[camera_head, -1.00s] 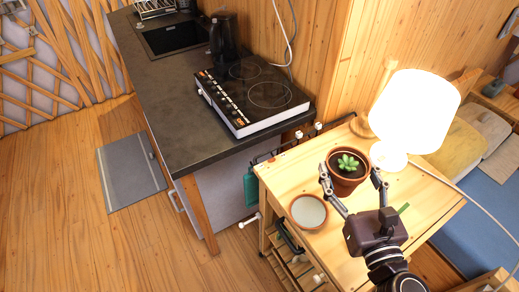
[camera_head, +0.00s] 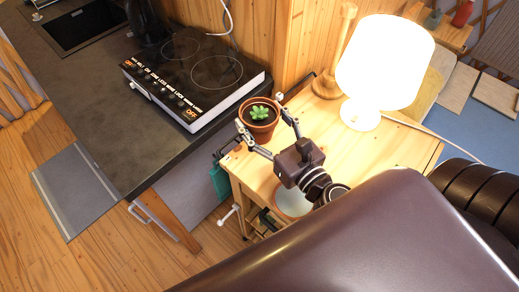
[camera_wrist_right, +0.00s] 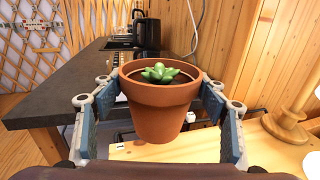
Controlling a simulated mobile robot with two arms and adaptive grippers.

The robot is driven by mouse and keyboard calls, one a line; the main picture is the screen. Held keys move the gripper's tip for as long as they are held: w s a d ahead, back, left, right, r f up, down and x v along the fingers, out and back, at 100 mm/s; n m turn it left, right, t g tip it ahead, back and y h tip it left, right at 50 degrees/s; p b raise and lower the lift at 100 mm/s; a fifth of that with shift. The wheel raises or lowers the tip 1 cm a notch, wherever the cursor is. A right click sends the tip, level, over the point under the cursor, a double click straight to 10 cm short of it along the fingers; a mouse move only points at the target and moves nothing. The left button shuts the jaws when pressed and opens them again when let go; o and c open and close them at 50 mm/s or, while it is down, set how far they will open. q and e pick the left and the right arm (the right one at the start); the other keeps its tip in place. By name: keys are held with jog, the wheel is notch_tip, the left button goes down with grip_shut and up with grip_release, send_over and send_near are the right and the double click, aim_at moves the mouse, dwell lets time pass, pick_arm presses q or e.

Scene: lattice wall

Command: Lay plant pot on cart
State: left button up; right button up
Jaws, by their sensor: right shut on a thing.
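The plant pot (camera_head: 261,131) is terracotta with dark soil and a small green succulent. My right gripper (camera_head: 266,121) is shut around its sides. In the right wrist view the pot (camera_wrist_right: 157,118) is upright between the two finger pads (camera_wrist_right: 160,130). The cart (camera_head: 392,152) is light wood. The pot shows over the cart's back left corner, close to the counter edge; I cannot tell whether its base touches the top. A pale saucer (camera_head: 292,203) on the cart is partly hidden by my right gripper. My left gripper is not in view.
A lit lamp (camera_head: 384,62) stands on the cart's back right. The dark counter (camera_head: 110,130) with a cooktop (camera_head: 195,75) and kettle (camera_wrist_right: 146,32) lies to the left. Clear cart top shows right of the gripper. My arm covers the lower right.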

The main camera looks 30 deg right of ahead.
aim_at(267, 142)
jog(key=f+b, duration=0.3)
jog(key=f, duration=0.3)
jog(key=shift+w+f, duration=0.1)
jog(key=shift+w, duration=0.1)
jog(key=shift+f, duration=0.3)
pick_arm(q)
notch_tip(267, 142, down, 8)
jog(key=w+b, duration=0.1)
jog(key=b, duration=0.2)
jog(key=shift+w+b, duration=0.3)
jog(key=shift+b, duration=0.1)
pick_arm(e)
notch_tip(267, 142, down, 4)
jog(key=shift+f, duration=0.1)
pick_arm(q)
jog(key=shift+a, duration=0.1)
pick_arm(e)
jog(key=shift+f, duration=0.15)
jog(key=o, duration=1.4)
jog(key=shift+s, duration=0.1)
